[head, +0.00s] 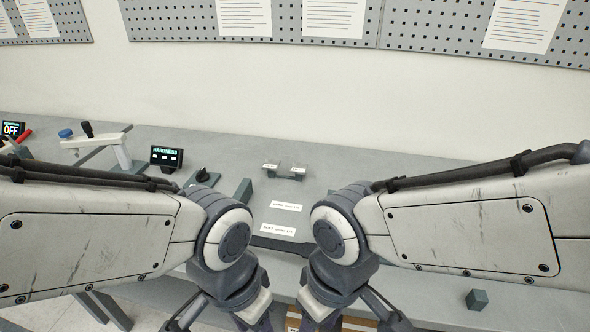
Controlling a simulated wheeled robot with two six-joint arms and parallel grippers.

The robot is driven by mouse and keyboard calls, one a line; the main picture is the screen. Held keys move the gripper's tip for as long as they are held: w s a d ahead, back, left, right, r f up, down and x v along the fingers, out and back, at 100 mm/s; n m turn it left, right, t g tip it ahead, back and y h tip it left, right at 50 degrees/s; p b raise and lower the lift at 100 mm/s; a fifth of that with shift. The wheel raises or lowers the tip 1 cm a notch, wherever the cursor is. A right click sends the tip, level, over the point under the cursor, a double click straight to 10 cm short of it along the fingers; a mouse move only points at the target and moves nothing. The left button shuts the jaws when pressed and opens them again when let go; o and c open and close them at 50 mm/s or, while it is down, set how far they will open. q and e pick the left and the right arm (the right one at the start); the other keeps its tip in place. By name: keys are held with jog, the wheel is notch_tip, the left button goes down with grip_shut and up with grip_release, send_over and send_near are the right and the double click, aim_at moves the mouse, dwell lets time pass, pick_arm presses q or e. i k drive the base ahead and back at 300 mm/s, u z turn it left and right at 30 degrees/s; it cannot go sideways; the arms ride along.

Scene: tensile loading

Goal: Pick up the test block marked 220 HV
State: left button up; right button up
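Two small grey blocks stand side by side at the back of the bench, each with a small white label: a left block (271,168) and a right block (297,173). The labels are too small to read, so I cannot tell which one is marked 220 HV. A dark grey-green cube (477,300) lies at the lower right, with no readable mark. Both my arms reach in from the sides and bend down at the middle. Their grippers are out of view below the bottom edge, well in front of the two labelled blocks.
A display reading HARDNESS (166,157) and a black knob (202,175) stand left of the blocks. A lever device (97,140) and an OFF display (12,130) are further left. Two white label strips (286,207) (278,230) lie in front. The bench right of the blocks is clear.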

aim_at(297, 168)
jog(key=u, duration=0.6)
jog(key=i, duration=1.3)
jog(key=z, duration=0.7)
